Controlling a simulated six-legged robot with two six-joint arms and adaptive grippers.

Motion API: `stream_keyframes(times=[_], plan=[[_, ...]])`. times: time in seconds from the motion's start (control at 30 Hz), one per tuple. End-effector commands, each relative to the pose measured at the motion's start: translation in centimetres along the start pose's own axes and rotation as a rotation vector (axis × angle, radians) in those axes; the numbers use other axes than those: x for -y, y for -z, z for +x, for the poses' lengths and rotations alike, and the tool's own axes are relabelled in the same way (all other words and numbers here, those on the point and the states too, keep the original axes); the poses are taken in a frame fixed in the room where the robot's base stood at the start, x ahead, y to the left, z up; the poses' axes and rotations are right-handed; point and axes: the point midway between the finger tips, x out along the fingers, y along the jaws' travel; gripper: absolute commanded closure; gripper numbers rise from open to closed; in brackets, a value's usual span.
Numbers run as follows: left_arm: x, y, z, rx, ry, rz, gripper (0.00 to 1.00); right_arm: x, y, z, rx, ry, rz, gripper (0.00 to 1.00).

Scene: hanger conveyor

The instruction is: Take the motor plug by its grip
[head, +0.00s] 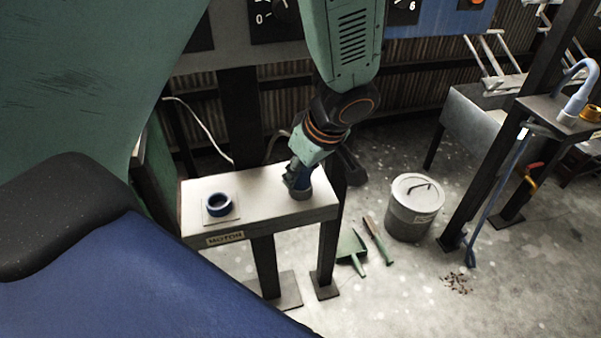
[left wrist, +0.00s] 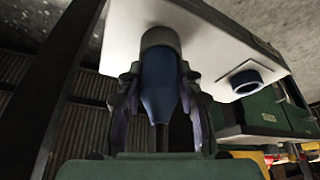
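The motor plug (left wrist: 160,82) has a blue tapered grip and a grey collar. It stands collar-down at the right end of the white bench (head: 262,189); its lower part shows in the head view (head: 301,193). My left gripper (head: 297,180) reaches down to it from above. In the left wrist view its two fingers (left wrist: 160,92) stand on either side of the blue grip. The tips are very close to it; whether they press on it I cannot tell. A blue ring socket (head: 219,205) sits on a plate on the bench's left part. My right gripper is not in view.
The bench's front edge bears a MOTOR label (head: 225,239). A dark post stands close behind the bench. A blue curved pipe (head: 577,92) stands far right.

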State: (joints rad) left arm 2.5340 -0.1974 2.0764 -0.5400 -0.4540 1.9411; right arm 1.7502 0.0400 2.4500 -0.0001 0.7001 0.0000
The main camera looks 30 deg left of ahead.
Motion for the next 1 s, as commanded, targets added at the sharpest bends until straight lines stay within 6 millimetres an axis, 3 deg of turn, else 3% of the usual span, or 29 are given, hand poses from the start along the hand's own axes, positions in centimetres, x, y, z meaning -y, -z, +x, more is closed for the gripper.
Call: stream_keyframes(times=[0.27,0.57,1.0], plan=[[-0.1,0.1,0.1,0.001,0.000,0.000,0.93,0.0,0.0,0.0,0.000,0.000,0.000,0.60],[-0.1,0.3,-0.5,0.000,-0.001,0.000,0.93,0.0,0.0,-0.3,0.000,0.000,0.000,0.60],[-0.2,3.4,-7.9,-0.001,-0.003,-0.001,0.93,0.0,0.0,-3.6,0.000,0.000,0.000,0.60]])
